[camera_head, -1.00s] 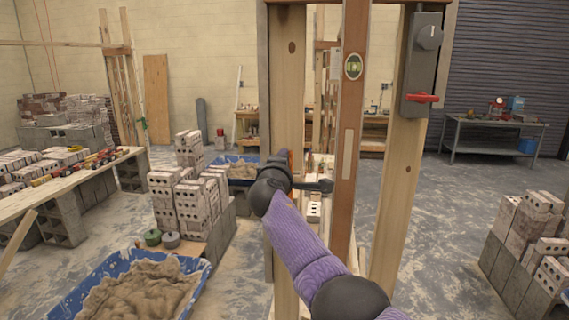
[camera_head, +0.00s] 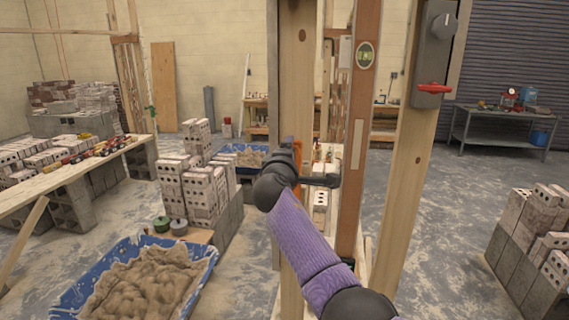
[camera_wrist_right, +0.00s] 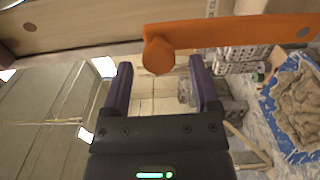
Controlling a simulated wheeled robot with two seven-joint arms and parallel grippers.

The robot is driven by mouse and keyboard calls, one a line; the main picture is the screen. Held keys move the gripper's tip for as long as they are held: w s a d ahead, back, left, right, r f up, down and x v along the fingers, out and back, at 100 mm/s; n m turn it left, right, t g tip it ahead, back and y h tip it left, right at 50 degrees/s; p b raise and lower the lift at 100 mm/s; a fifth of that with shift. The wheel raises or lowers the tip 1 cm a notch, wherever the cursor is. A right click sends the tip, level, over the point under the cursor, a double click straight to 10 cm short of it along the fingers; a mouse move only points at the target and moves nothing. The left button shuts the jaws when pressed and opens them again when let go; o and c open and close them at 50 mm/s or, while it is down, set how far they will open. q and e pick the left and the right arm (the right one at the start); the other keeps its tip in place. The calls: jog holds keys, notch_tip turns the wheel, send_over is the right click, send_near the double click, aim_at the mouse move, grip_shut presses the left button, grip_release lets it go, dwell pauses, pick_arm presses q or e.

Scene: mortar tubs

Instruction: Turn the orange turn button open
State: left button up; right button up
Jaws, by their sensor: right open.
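The orange turn button (camera_wrist_right: 230,33) is a long flat bar in the right wrist view, with a round knob (camera_wrist_right: 158,56) at its left end. It lies across a wooden board at the top of that view. My right gripper (camera_wrist_right: 160,76) is open, its two purple fingers pointing toward the knob, one on either side of it in the picture. I cannot tell whether they touch it. In the head view only a strip of the button (camera_head: 297,152) shows on the wooden post, mostly hidden behind my right gripper (camera_head: 288,148). My left gripper is not in view.
A spirit level (camera_head: 364,110) stands upright right of my gripper. A grey box with a red handle (camera_head: 434,88) is on the right post. A blue mortar tub (camera_head: 205,268), brick stacks (camera_head: 195,180) and a plank table (camera_head: 60,175) are at left.

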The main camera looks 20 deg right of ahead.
jog(key=b+v, duration=0.1)
jog(key=v, duration=0.7)
jog(key=shift+d, duration=0.1)
notch_tip(320, 180, down, 34)
jog(key=s+a+g+y+b, duration=0.25)
jog(key=y+b, duration=0.25)
jog(key=b, duration=0.5)
jog(key=s+f+m+g+y+b, duration=0.1)
jog(key=s+f+g+b, duration=0.3)
jog(key=f, duration=0.8)
jog(key=s+f+g+y+b, duration=0.15)
jog(key=s+f, duration=0.45)
jog(key=f, duration=0.6)
jog(key=s+f+m+g+y+b, duration=0.1)
jog(key=s+f+m+g+b, duration=0.5)
jog(key=s+f, duration=1.3)
jog(key=s+f+m+b, duration=0.1)
jog(key=s+f+b, duration=0.2)
jog(key=s, duration=0.7)
jog(key=s+f+m+b, duration=0.1)
jog(key=s+f+b, duration=0.3)
jog(key=s+f, duration=0.4)
jog(key=shift+s+d+g+y, duration=0.3)
jog(key=shift+s+d+y, duration=0.15)
jog(key=shift+s, duration=0.55)
